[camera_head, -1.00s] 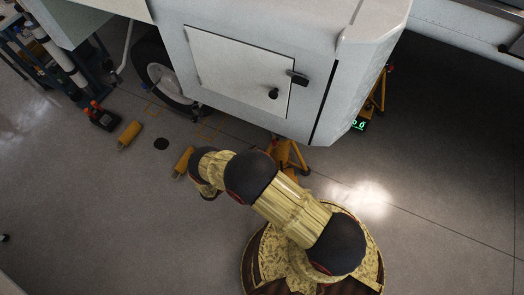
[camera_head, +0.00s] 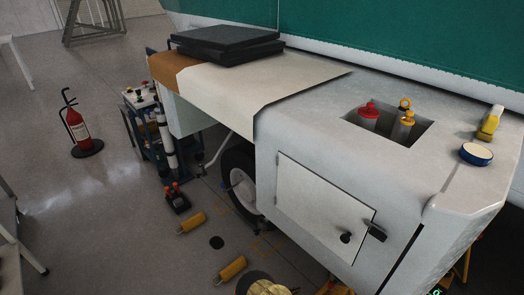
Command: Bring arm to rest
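Only a small part of my arm (camera_head: 266,285) shows, at the bottom edge of the head view. It is a dark and pale-yellow joint in front of the white vehicle body (camera_head: 310,215). My gripper is not in view, so what it holds cannot be seen. The rest of my arm is outside the picture.
The white body has a closed hatch and a recess with red-topped and yellow-topped items (camera_head: 404,122). A blue-rimmed round container (camera_head: 476,154) and black slabs (camera_head: 226,42) lie on top.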

